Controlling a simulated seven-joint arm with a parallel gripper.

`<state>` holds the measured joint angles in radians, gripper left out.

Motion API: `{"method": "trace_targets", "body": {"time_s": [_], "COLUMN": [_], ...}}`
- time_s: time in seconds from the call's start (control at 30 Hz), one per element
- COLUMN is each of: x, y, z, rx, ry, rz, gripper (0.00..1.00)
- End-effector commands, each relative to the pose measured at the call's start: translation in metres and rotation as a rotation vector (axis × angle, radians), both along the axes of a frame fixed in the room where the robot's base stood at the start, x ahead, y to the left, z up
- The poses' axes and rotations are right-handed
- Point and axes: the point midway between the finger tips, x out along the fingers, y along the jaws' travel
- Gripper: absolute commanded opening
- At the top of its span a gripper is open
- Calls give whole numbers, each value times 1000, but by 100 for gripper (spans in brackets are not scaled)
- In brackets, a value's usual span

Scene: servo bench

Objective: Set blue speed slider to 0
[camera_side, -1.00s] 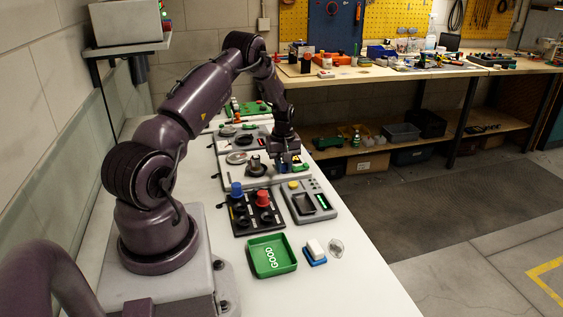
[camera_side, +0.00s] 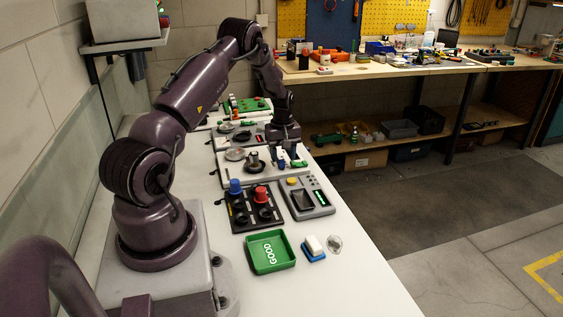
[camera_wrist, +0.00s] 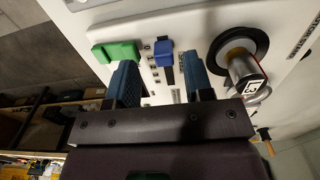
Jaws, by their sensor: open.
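In the wrist view the blue speed slider (camera_wrist: 163,52) is a small blue knob on a dark slot in a white panel (camera_wrist: 190,20). Tick labels run beside the slot, too small to read. Whether a finger touches a knob cannot be told. In the side view my gripper (camera_side: 282,157) is low over the white panel (camera_side: 235,170), and the blue slider is not clearly visible there.
In the side view a black panel with blue and red knobs (camera_side: 260,193), a grey meter (camera_side: 300,207) and a green GOOD tray (camera_side: 291,262) lie nearer the camera.

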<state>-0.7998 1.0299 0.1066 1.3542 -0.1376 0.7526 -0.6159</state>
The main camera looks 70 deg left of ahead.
Motion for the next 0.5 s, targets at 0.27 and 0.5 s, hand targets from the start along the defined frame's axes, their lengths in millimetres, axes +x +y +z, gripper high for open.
{"method": "trace_targets", "body": {"time_s": [0.27, 0.5], "x": [-3, -4], "y": [-3, -4], "z": [40, 52], "rx": [-11, -17], "ry": [12, 16], "rz": [-1, -1], "gripper": [47, 47]}}
